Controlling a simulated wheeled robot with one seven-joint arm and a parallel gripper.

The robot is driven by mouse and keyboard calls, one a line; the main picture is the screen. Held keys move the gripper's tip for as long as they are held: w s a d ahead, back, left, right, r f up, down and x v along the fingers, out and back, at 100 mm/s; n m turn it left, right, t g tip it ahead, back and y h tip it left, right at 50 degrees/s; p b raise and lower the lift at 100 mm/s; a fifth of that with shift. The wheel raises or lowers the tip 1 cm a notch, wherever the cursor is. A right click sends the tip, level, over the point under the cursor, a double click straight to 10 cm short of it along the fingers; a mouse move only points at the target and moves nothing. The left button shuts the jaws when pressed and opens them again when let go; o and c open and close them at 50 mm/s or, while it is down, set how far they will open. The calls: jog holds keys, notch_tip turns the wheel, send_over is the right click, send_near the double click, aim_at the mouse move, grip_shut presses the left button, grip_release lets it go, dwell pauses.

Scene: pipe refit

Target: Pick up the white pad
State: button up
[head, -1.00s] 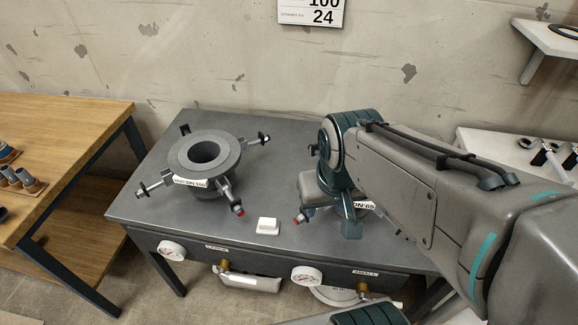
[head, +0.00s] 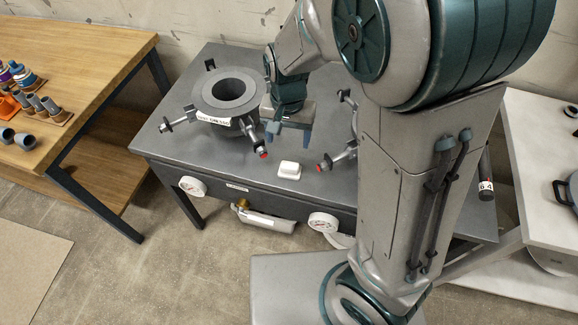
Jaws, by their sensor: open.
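The white pad (head: 289,170) is a small white block lying flat on the grey metal bench (head: 230,172), near its front edge. My gripper (head: 289,138) hangs above the bench, just behind and above the pad in the picture, with its fingers pointing down. Its jaws are open and empty, and they are apart from the pad. The pad is fully in view.
A grey flange fixture (head: 210,98) with bolted arms stands left of my gripper. A second fixture (head: 342,155) is mostly hidden behind my arm. Gauges (head: 193,186) sit on the bench front. A wooden table (head: 80,75) with pipe pieces stands left.

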jog(key=b, duration=0.1)
send_over(290, 165)
jog(key=f, duration=0.8)
jog(key=shift+s+a+f, duration=0.1)
jog(key=shift+s+a, duration=0.15)
jog(key=shift+w+d+f+b, duration=0.15)
jog(key=shift+f+b, duration=0.1)
jog(key=shift+f, duration=1.1)
jog(key=shift+w+d+f+b, duration=0.1)
jog(key=shift+w+f+b, duration=0.1)
jog(key=shift+f, duration=1.1)
jog(key=c, duration=0.8)
